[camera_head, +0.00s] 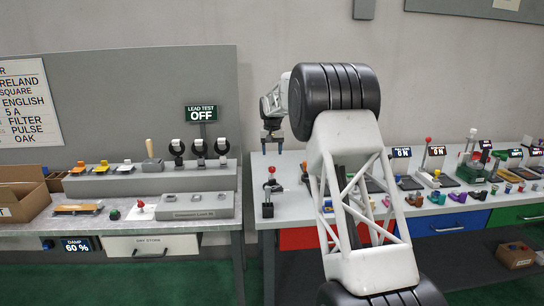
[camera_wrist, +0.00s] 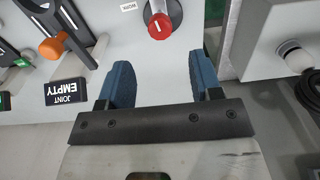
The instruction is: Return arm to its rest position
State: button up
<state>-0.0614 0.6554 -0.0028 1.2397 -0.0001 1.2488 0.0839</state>
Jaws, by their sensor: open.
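My gripper (camera_head: 272,148) is in the head view, left of my large arm links, over the left end of the right bench. Its fingers point down, are open, and have nothing between them. In the wrist view my gripper (camera_wrist: 160,62) shows two blue fingers spread apart. A red-topped lever (camera_head: 268,190) stands on the bench below the fingers in the head view. A red knob (camera_wrist: 160,26) shows beyond the fingertips in the wrist view, and the fingers do not hold it. My arm hides the middle of the right bench.
The left bench (camera_head: 120,229) holds a grey stepped rack (camera_head: 150,180), an open cardboard box (camera_head: 22,200) and a sign reading "LEAD TEST OFF" (camera_head: 201,114). A gap separates the benches. Several levers and coloured parts crowd the right bench. A "JOINT EMPTY" sign (camera_wrist: 66,93) and an orange knob (camera_wrist: 51,48) are left of the fingers.

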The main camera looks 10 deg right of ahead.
jog(key=shift+r, duration=0.1)
dwell(0.3)
jog(key=shift+s+d+r, duration=0.1)
jog(key=shift+s+r, duration=0.3)
jog(key=shift+s, duration=0.05)
jog(key=s+d+r, duration=0.2)
jog(key=s+r, duration=0.3)
jog(key=s, duration=0.7)
jog(key=s+d+r+t, duration=0.1)
jog(key=s+r, duration=0.3)
jog(key=s, duration=0.8)
jog(key=s+d+r, duration=0.2)
jog(key=s+r, duration=0.3)
jog(key=s, duration=0.8)
jog(key=s+f, duration=0.3)
jog(key=s, duration=0.9)
jog(key=s+d+f+t, duration=0.1)
jog(key=s+f, duration=0.3)
jog(key=s, duration=0.9)
jog(key=s+f, duration=0.4)
jog(key=s, duration=0.9)
jog(key=shift+d+f+t, duration=0.2)
jog(key=shift+d+t, duration=0.1)
jog(key=shift+d, duration=0.05)
